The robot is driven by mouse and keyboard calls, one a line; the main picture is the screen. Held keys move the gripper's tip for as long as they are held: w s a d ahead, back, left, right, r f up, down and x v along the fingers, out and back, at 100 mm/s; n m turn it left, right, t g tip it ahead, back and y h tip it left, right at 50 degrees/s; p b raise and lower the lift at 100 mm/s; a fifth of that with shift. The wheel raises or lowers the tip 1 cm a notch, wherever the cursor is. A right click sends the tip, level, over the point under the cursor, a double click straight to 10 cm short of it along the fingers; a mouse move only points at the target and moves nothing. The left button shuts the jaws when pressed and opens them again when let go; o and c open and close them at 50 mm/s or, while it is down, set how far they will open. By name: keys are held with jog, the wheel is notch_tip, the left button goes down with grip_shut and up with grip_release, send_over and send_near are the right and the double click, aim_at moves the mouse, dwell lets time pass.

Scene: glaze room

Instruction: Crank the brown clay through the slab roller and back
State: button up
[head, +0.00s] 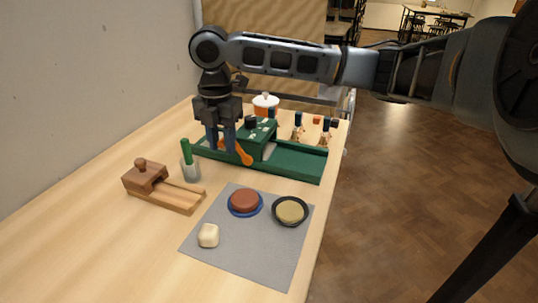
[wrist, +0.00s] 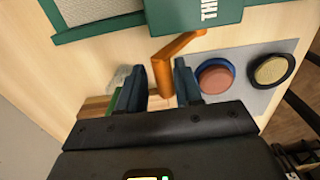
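The green slab roller (head: 300,160) stands at the back of the table, with its orange crank (head: 243,154) on the near side. The crank also shows in the wrist view (wrist: 172,58). My gripper (head: 221,154) points down at the crank. In the wrist view its fingers (wrist: 161,85) stand open on either side of the crank's end, with a small gap visible. The reddish-brown clay (head: 245,201) is a round disc on a blue plate, on the grey mat, and it shows in the wrist view (wrist: 215,78). My gripper partly hides the roller's left end.
The grey mat (head: 262,258) also holds a black dish (head: 291,211) of tan material and a cream block (head: 208,236). Bottles (head: 298,128) and a lidded pot (head: 265,106) stand behind.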

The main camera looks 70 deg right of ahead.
jog(key=shift+w+f, duration=0.1)
jog(key=shift+w+f+b, duration=0.45)
jog(key=shift+w+f, duration=0.3)
jog(key=shift+s+r+p, duration=0.3)
jog(key=shift+s+p, duration=0.05)
jog(key=shift+s, duration=0.05)
jog(key=s, duration=0.1)
jog(key=s+r+p, duration=0.1)
jog(key=s, duration=0.1)
jog(key=shift+a, duration=0.1)
